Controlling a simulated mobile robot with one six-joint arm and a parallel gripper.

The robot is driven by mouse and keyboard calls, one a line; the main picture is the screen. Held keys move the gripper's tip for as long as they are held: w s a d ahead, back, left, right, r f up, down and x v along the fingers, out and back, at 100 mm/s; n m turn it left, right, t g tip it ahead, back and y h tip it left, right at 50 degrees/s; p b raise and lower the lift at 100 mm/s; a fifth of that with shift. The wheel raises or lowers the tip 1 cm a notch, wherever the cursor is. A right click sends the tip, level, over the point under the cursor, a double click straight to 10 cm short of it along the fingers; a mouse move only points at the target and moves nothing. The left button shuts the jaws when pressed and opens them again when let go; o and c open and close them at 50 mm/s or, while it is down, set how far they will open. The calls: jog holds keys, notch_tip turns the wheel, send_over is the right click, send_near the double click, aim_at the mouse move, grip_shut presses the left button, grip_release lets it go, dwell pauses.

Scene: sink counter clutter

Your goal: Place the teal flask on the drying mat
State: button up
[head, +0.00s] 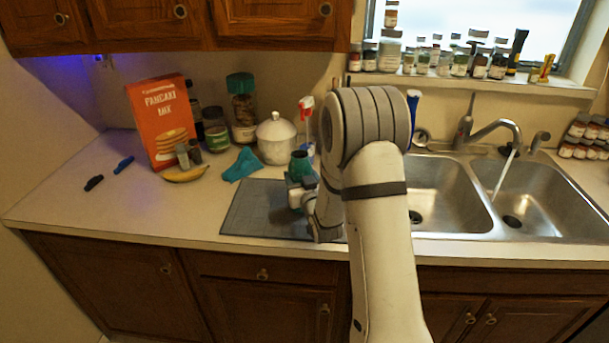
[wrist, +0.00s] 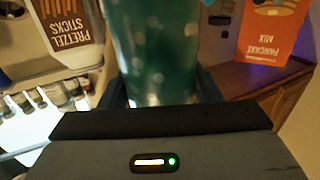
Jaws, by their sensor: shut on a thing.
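The teal flask (head: 299,163) is upright in my gripper (head: 302,190), over the right part of the drying mat. In the wrist view the flask (wrist: 160,50) fills the middle, speckled and dark teal, between the two fingers of my gripper (wrist: 160,92). The drying mat (head: 250,213) is a dark grey rectangle on the counter, left of the sink. My arm hides its right end. I cannot tell whether the flask's base touches the mat, as my gripper covers it.
A banana (head: 186,174) and an orange pancake mix box (head: 160,122) are further left. The double sink (head: 440,190) is on the right. The mat's left part is bare.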

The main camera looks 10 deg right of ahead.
jog(key=shift+f, duration=0.15)
jog(key=o, duration=1.1)
